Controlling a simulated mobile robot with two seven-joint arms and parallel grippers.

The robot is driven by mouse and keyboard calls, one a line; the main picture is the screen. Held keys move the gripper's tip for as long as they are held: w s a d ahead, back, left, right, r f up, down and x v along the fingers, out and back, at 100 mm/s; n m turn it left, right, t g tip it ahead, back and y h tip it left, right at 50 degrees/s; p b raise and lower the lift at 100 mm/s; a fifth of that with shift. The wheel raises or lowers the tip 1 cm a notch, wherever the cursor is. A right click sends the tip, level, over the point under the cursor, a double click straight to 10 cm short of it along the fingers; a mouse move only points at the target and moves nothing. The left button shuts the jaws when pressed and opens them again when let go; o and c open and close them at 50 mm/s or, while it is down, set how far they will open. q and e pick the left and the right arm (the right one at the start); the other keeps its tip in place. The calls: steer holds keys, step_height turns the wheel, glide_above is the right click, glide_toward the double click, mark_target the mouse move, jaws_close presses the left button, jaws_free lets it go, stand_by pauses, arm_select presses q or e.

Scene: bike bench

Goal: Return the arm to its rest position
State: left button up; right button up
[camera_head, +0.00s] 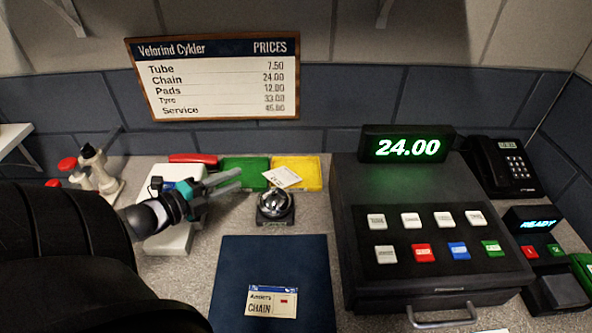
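My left arm (60,255), black and ribbed, comes in from the left and fills the lower left of the head view. My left gripper (240,179) has a teal body and two grey fingers pointing right. The fingers are apart, with nothing visible between them. It appears above the counter, over a white device and in front of the green tray, just left of the silver bell. I cannot tell its exact height. My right gripper is not in view.
A white device (177,240), silver bell (274,206), green tray (240,166) and yellow tray (309,171) surround the gripper. A "CHAIN" card (272,302) lies on a blue mat (270,258). The cash register (440,268) reads 24.00. White bottles (97,168) stand left.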

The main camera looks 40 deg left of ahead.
arm_select(q)
steer(key=shift+s+r, duration=0.1)
steer(key=shift+s, duration=0.45)
steer(key=shift+r, duration=0.1)
